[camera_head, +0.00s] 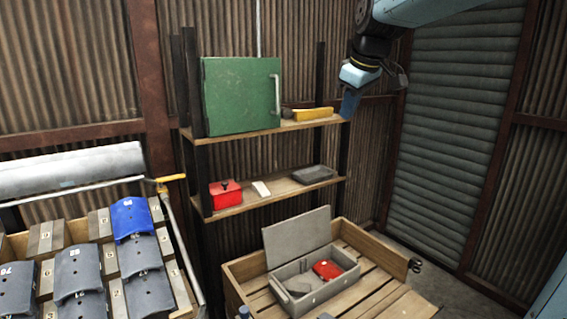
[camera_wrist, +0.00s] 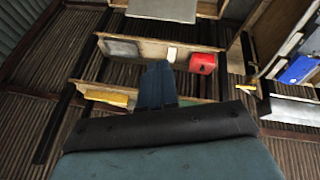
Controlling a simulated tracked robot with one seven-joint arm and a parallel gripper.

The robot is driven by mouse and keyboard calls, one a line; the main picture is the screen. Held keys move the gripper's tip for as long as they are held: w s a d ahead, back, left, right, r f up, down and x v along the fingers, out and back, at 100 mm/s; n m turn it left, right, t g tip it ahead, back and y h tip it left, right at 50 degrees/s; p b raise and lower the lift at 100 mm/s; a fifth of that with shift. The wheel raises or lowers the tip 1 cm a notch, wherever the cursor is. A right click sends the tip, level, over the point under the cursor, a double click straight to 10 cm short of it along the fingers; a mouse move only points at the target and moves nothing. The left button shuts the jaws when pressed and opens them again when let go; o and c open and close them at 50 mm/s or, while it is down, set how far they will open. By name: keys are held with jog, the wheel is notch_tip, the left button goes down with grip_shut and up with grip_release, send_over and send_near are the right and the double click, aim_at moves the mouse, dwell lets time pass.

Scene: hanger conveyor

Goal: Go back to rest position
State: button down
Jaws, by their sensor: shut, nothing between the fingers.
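My gripper (camera_head: 349,105) hangs at the upper middle right of the head view, in front of the right end of the shelf unit's top board. Its blue fingers point down, are shut together and hold nothing. In the wrist view my gripper (camera_wrist: 157,82) shows as closed blue fingers at the centre, with the scene upside down behind it. No object touches the fingers in either view.
A wooden shelf (camera_head: 262,197) holds a green cabinet (camera_head: 240,95), a yellow object (camera_head: 313,114), a red box (camera_head: 226,193) and a grey tray (camera_head: 315,174). A grey open box (camera_head: 314,295) sits on a crate. A rack with grey and blue curved pieces (camera_head: 131,219) stands left.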

jog(key=s+d+f+m, duration=0.2)
jog(key=s+f, duration=0.3)
jog(key=s, duration=0.3)
jog(key=s+d+f+m+h, duration=0.1)
jog(key=s+d+f+m, duration=0.2)
jog(key=s, duration=0.5)
jog(key=s+d+f+m, duration=0.3)
jog(key=s+f, duration=0.3)
jog(key=s, duration=0.2)
jog(key=shift+d+f+m+h, duration=0.2)
jog(key=shift+f+m+h, duration=0.15)
jog(key=shift+m, duration=0.35)
